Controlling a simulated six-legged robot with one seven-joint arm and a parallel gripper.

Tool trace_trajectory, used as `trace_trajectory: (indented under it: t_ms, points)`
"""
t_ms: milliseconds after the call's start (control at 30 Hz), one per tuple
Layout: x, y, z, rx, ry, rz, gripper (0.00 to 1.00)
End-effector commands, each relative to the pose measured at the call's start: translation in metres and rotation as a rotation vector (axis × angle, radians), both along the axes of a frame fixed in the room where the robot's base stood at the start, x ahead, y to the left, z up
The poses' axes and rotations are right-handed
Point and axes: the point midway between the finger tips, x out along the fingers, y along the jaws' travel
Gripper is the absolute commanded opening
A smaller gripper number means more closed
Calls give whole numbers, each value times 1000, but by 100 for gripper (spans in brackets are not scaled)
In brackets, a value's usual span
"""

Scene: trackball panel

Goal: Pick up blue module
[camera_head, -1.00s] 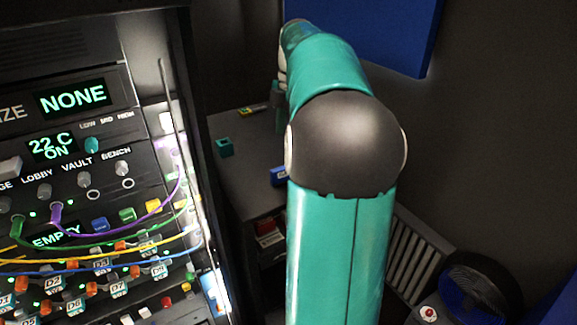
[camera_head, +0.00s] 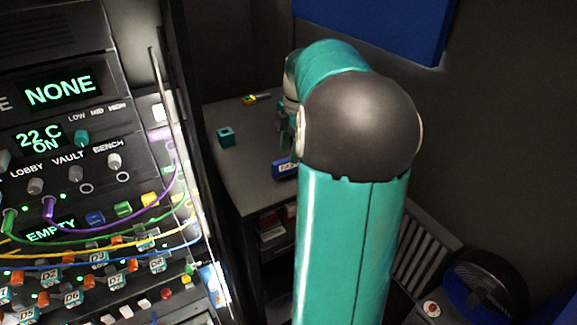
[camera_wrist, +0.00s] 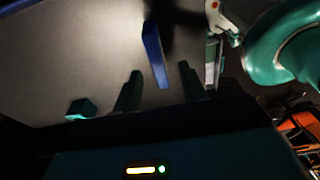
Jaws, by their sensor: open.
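The blue module (camera_head: 284,170) lies on the dark bench, partly hidden behind my arm in the head view. In the wrist view it shows as a long blue block (camera_wrist: 154,50) between and beyond my two teal fingers. My gripper (camera_wrist: 160,72) is open, with one finger on either side of the module's near end in the picture. I cannot tell whether the fingers are level with it or still above it. In the head view my gripper is mostly hidden behind my arm.
A teal hollow cube (camera_head: 226,137) sits on the bench (camera_head: 243,188), left of the module; it also shows in the wrist view (camera_wrist: 82,109). The cabled panel (camera_head: 85,200) stands left. A fan (camera_head: 485,290) is at lower right.

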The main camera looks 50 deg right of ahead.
Motion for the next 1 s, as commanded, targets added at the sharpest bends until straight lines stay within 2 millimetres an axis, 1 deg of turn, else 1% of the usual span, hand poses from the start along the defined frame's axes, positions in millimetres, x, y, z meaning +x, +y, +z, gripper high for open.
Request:
trace_trajectory:
  t_ms: [100, 200, 300, 1000]
  points:
    - [1, 0, -19, 4, 3, 0, 42]
    - [3, 1, -34, 4, 2, 0, 42]
    - [4, 2, -43, 2, 0, 0, 42]
    - [5, 1, -49, 2, 2, 0, 42]
